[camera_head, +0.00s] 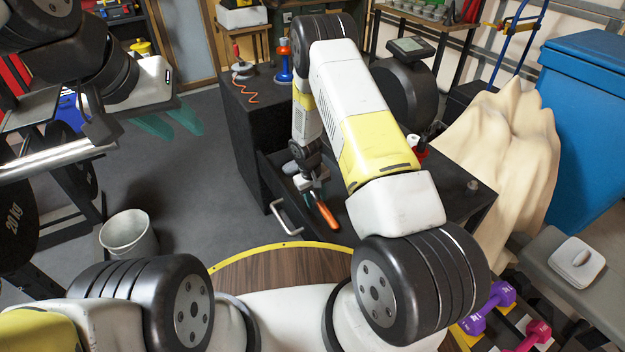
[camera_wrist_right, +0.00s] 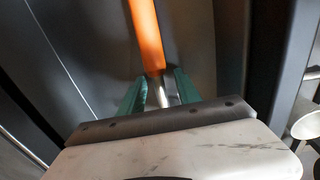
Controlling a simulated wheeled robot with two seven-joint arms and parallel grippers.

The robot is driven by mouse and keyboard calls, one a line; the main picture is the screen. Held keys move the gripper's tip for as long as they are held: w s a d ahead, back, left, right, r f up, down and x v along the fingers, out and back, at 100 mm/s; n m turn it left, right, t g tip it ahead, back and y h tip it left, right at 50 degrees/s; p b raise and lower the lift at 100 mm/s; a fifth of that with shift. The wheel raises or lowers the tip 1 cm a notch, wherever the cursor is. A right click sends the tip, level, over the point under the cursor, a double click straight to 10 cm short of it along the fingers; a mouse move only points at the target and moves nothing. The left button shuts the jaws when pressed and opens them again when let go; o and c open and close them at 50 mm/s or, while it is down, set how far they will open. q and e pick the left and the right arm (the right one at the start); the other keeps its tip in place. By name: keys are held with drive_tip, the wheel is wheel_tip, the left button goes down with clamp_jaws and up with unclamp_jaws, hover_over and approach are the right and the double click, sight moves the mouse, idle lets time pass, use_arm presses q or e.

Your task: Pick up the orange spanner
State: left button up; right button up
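The orange spanner (camera_head: 327,215) lies at the open drawer of a black cabinet in the head view. Its orange handle (camera_wrist_right: 147,35) and a metal shaft show in the right wrist view. My right gripper (camera_wrist_right: 160,90) has its green fingers on either side of the metal shaft, just below the handle; whether they press on it I cannot tell. In the head view my right gripper (camera_head: 312,186) is small and partly hidden at the drawer, by the spanner's upper end. My left gripper (camera_head: 172,124) is open and empty over the floor, far from the spanner.
The black cabinet (camera_head: 250,130) has its drawer pulled out, with a silver handle (camera_head: 287,218) at the front. A white bucket (camera_head: 128,235) stands on the floor at left near a barbell. A draped cloth (camera_head: 505,140) and blue bin (camera_head: 585,130) are at right.

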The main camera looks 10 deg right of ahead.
clamp_jaws()
idle(1.4)
